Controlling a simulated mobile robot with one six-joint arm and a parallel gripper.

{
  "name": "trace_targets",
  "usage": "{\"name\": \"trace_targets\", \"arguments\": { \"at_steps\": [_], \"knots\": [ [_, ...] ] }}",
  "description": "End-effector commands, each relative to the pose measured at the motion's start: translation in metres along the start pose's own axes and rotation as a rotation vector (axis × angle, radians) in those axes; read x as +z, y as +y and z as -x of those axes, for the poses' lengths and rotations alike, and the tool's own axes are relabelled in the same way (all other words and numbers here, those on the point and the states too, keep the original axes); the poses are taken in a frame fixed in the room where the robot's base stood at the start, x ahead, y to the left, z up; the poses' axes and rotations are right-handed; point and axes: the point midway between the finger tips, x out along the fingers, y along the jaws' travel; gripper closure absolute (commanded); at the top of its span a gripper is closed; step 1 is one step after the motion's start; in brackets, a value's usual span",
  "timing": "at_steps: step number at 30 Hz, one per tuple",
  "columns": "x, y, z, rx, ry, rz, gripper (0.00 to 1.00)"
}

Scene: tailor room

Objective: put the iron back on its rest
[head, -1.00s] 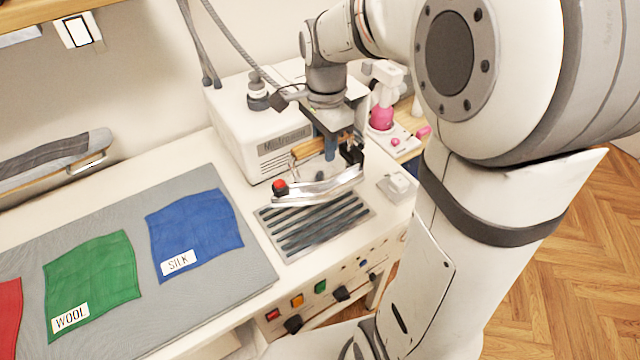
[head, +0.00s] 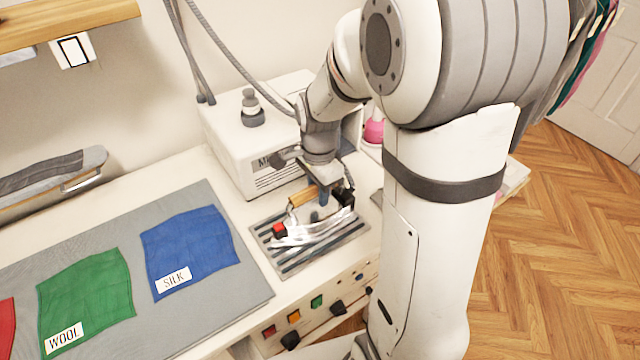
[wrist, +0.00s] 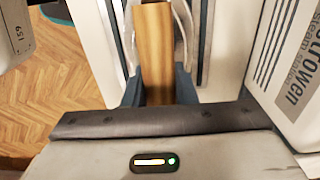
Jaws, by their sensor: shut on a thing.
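The iron (head: 312,230) is silver with a wooden handle and a red knob at its left end. It is over the ribbed grey rest (head: 290,262) in the head view, roughly in line with it. I cannot tell whether its sole touches the ribs. My gripper (head: 322,200) is shut on the iron's handle from above. In the wrist view the wooden handle (wrist: 157,50) runs between my two blue-grey fingers. My arm hides part of the iron's right end.
The white steam station (head: 235,150) stands just behind the rest. The grey ironing mat (head: 215,290) with red, green and blue cloths lies to the left. Knobs and coloured buttons (head: 317,300) line the table's front.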

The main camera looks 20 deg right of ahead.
Motion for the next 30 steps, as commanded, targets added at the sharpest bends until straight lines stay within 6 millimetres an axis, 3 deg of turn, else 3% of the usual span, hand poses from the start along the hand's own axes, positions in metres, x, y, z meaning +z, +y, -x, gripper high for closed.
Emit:
{"name": "trace_targets", "arguments": {
  "at_steps": [7,8,15,25,30],
  "knots": [
    [-0.001,-0.001,0.000,-0.005,0.002,-0.001,1.00],
    [0.000,0.000,-0.002,0.000,0.000,-0.001,0.73],
    [-0.001,0.000,-0.001,0.000,0.000,-0.001,0.54],
    [-0.001,0.000,0.004,-0.002,0.001,-0.002,0.53],
    [-0.001,-0.001,0.030,-0.006,0.002,-0.002,0.53]
  ]
}}
